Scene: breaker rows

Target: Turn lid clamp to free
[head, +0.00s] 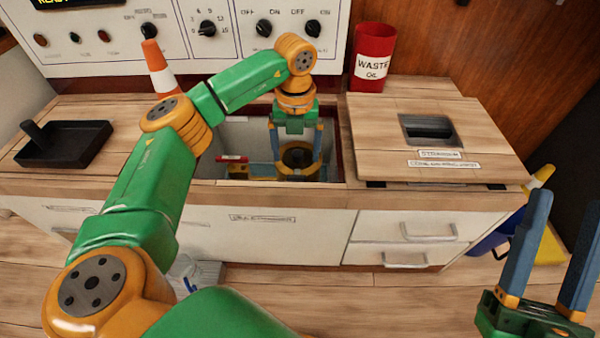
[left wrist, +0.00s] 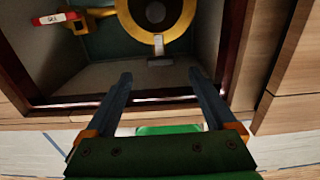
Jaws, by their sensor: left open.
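A yellow ring fitting (left wrist: 180,38) with a dark round centre sits in the open well in the counter; in the head view it (head: 285,171) is partly behind my left gripper. A yellow arm leads from it to a red bar with a white label (left wrist: 57,18), also visible in the head view (head: 232,158). A small grey tab (left wrist: 158,45) sits at the ring's near edge. I cannot tell which part is the lid clamp. My left gripper (head: 298,156) is open, pointing down at the ring, with nothing between its fingers (left wrist: 163,85). My right gripper (head: 569,200) is open and empty.
The well's dark red rim and walls (left wrist: 225,50) stand close around my left gripper. A wooden lid panel (head: 380,120) with a recessed handle lies right of it. A red waste oil bin (head: 373,58), orange cone (head: 159,68) and black tray (head: 65,144) stand on the counter.

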